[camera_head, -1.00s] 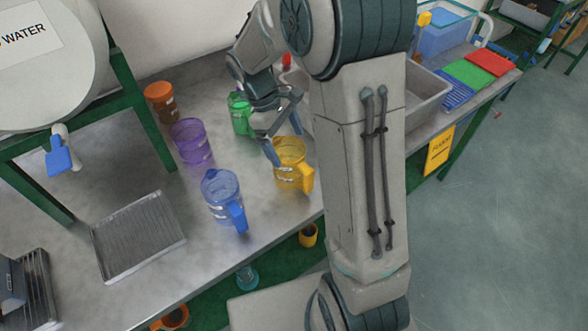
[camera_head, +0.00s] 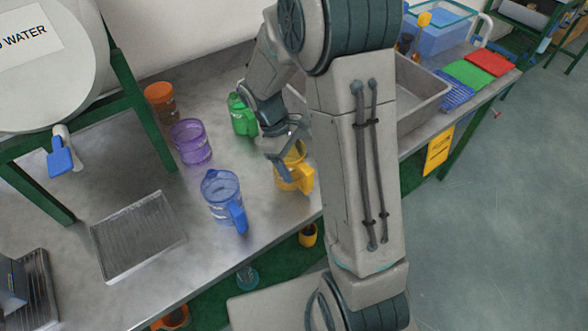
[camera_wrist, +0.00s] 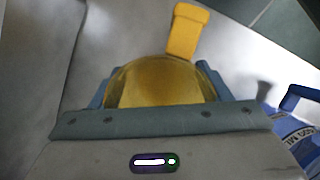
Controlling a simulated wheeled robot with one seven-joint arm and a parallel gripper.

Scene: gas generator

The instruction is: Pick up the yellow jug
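The yellow jug (camera_head: 297,178) stands upright near the table's front edge, partly hidden by my gripper. My gripper (camera_head: 294,152) is lowered over it, with one finger along its left side and the other mostly behind it. In the wrist view the jug (camera_wrist: 160,82) sits between the spread fingers of my gripper (camera_wrist: 155,75), one close on each side. Its handle (camera_wrist: 187,32) points up in the picture, away from the palm. Whether the fingers touch the jug cannot be told.
The blue jug (camera_head: 222,195) stands to the left and the green jug (camera_head: 241,115) just behind. A purple jug (camera_head: 190,143) and an orange jug (camera_head: 161,102) stand further left. A metal drip tray (camera_head: 137,236) and a grey sink (camera_head: 420,97) are on the table (camera_head: 130,170).

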